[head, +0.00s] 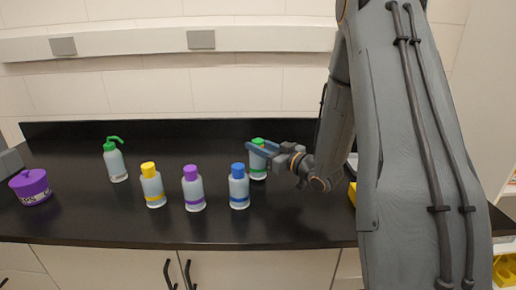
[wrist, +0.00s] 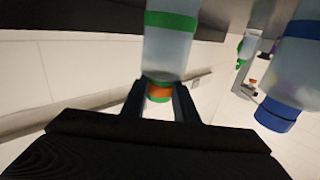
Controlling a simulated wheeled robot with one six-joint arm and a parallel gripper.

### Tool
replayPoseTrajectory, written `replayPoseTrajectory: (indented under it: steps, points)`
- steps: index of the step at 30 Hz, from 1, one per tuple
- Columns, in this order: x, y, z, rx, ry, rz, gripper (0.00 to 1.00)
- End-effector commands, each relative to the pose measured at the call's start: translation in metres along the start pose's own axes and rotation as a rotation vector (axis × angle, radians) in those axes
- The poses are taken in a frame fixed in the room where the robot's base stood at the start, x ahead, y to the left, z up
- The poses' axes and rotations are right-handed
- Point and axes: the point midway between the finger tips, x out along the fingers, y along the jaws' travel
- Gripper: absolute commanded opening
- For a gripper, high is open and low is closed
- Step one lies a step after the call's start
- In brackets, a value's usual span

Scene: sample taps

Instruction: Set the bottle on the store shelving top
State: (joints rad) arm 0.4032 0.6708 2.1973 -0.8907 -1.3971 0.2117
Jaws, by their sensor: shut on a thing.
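The green-capped bottle (head: 258,172) is translucent with a green band and is upright at the back right of the row on the dark counter. My gripper (head: 258,150) is shut on its neck, just below the cap. In the wrist view, which looks upside down, the bottle (wrist: 168,52) has its neck between the two fingers (wrist: 159,98). I cannot tell whether its base touches the counter. A pale shelving unit (head: 507,140) shows only in part at the right edge; its top is out of view.
Bottles with blue (head: 239,190), purple (head: 193,190) and yellow (head: 152,188) caps stand to the left of my gripper, the blue one close. A green-nozzled wash bottle (head: 115,162) and a purple pot (head: 31,188) stand farther left. A yellow object (head: 352,193) is partly behind my arm.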

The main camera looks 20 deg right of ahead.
Motion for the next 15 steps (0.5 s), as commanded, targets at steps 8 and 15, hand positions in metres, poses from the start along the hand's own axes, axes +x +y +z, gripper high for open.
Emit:
replayPoseTrajectory:
  steps: [8, 15]
  points:
    - [0.0002, -0.0005, 0.0098, -0.001, 0.002, -0.002, 0.0]
    - [0.0003, -0.0004, 0.0132, 0.0, 0.001, -0.001, 0.0]
